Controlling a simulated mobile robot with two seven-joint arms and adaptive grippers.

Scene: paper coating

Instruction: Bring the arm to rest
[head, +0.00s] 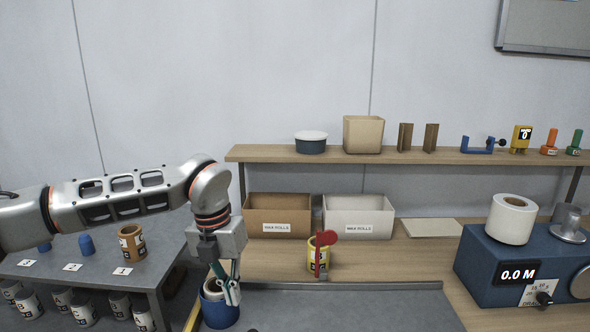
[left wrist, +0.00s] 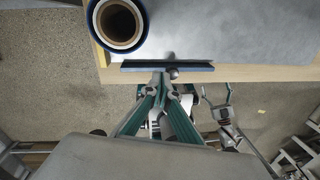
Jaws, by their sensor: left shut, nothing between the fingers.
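My left arm (head: 120,195) reaches in from the left of the head view and bends down at the wrist. In the left wrist view the green-and-grey fingers (left wrist: 165,80) come together below a dark bar (left wrist: 168,66). I cannot tell what this bar is. The roll, with a brown core (left wrist: 118,22), stands at the top left there. I cannot tell the exact gap between fingers and roll. My right gripper is in neither view.
A yellow can (head: 318,256) with a red paddle-shaped piece (head: 326,238) stands right of the gripper. Two bins (head: 278,215) (head: 358,215) sit behind under a shelf (head: 400,155). A blue machine (head: 515,265) stands right. A grey side table (head: 100,262) with small pots is left.

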